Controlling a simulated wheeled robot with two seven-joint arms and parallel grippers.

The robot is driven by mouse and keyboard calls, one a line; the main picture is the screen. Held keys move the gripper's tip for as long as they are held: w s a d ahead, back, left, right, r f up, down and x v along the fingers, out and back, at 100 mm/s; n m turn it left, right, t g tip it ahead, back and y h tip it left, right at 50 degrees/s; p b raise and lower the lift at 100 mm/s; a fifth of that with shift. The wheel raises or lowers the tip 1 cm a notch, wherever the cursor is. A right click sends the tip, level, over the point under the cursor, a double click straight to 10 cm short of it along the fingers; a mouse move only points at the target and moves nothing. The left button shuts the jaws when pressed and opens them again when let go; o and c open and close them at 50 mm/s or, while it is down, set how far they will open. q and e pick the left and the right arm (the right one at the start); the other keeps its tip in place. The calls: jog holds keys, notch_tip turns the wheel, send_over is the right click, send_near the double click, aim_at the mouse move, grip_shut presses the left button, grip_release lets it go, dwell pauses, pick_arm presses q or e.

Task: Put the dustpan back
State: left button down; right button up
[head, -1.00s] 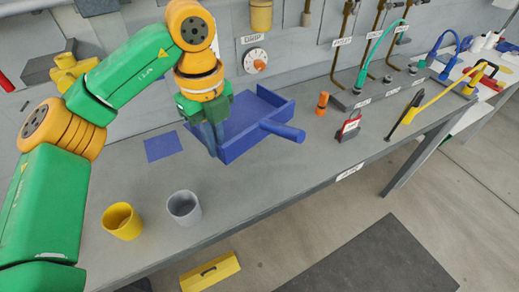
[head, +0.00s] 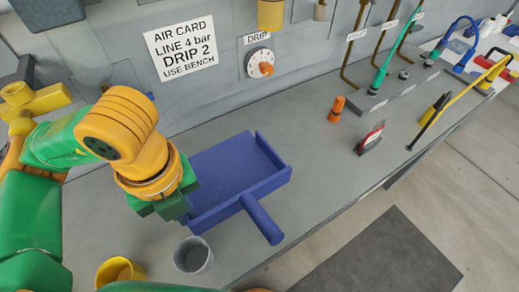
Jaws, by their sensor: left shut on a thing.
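The blue dustpan (head: 235,175) is at the back left of the bench, its open tray facing up and its round handle (head: 262,220) pointing to the front right. My left gripper (head: 180,208) is shut on the dustpan at its left side wall. The fingertips are mostly hidden behind the gripper body. I cannot tell whether the dustpan touches the bench or hangs just above it. The blue square patch on the bench is not visible now. My right gripper is not in view.
A grey cup (head: 193,257) and a yellow cup (head: 120,272) stand close in front of my left gripper. An orange fitting (head: 336,108) and a red-and-black card holder (head: 370,138) stand to the right. A sign (head: 181,45) and dial (head: 260,63) are on the wall.

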aim_at(226, 196)
pick_arm(q)
jog(key=w+d+f, duration=0.1)
jog(key=d, duration=0.1)
jog(key=w+d+f+p, duration=0.1)
jog(key=w, duration=0.1)
jog(key=w+d+f+p, duration=0.1)
jog(key=w+d, duration=0.1)
jog(key=shift+w+d, duration=0.15)
jog(key=shift+d, duration=0.15)
jog(key=w+d+f, duration=0.1)
jog(key=f, duration=0.1)
jog(key=w+d+f, duration=0.1)
jog(key=w+f, duration=0.1)
jog(key=w+d+f, duration=0.1)
jog(key=f, duration=0.1)
jog(key=shift+w+d+f, duration=0.25)
jog(key=shift+w+f, duration=0.1)
jog(key=shift+w, duration=0.05)
notch_tip(226, 196, down, 2)
jog(key=shift+f+p, duration=0.25)
jog(key=shift+p, duration=0.4)
jog(key=shift+f, duration=0.3)
jog(key=shift+f+b, duration=0.2)
jog(key=shift+b, duration=0.1)
jog(key=c, duration=1)
grip_release()
